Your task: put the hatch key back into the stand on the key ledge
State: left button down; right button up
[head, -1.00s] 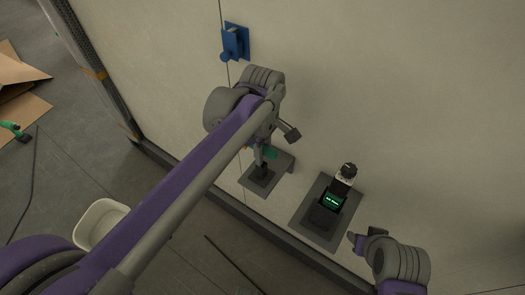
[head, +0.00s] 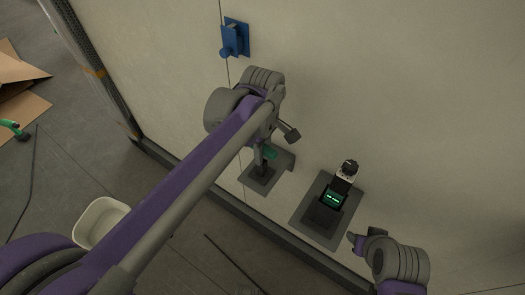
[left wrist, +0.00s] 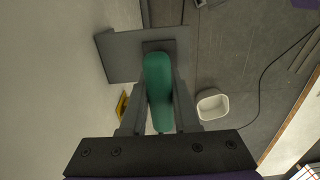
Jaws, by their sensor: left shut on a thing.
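The hatch key shows as a teal-green handle (left wrist: 160,90) between the fingers of my left gripper (left wrist: 160,105) in the left wrist view. It also shows in the head view (head: 270,153), partly hidden by the gripper. My left gripper (head: 263,162) is shut on it, over the grey key ledge (head: 284,168) on the wall. The dark stand (head: 261,174) is on this ledge, directly below the gripper. In the left wrist view the key overlaps the stand (left wrist: 152,46); I cannot tell how deep it sits. My right gripper (head: 358,241) is at lower right, its jaw opening unclear.
A second grey ledge (head: 301,220) to the right bears a black device with a green display (head: 333,198). A blue fixture (head: 236,40) is on the wall above. A white tub (head: 88,222) is on the floor at left. Cardboard (head: 22,95) lies at far left.

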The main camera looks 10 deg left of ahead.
pick_arm(q)
jog(key=shift+f, duration=0.15)
pick_arm(e)
jog(key=shift+f, duration=0.1)
pick_arm(q)
jog(key=c, duration=0.6)
grip_release()
notch_tip(320, 180, up, 11)
jog(key=shift+f+p, duration=0.1)
jog(key=shift+p, duration=0.25)
pick_arm(e)
jog(key=shift+w+r, duration=0.15)
jog(key=shift+r, duration=0.4)
pick_arm(q)
notch_tip(320, 180, up, 6)
jog(key=p, duration=0.3)
jog(key=shift+w, duration=0.1)
pick_arm(e)
jog(key=shift+t, duration=0.3)
jog(key=r, duration=0.1)
jog(key=w+r, duration=0.1)
jog(key=r, duration=0.1)
jog(key=w+r, duration=0.1)
jog(key=r, duration=0.1)
jog(key=shift+w, duration=0.2)
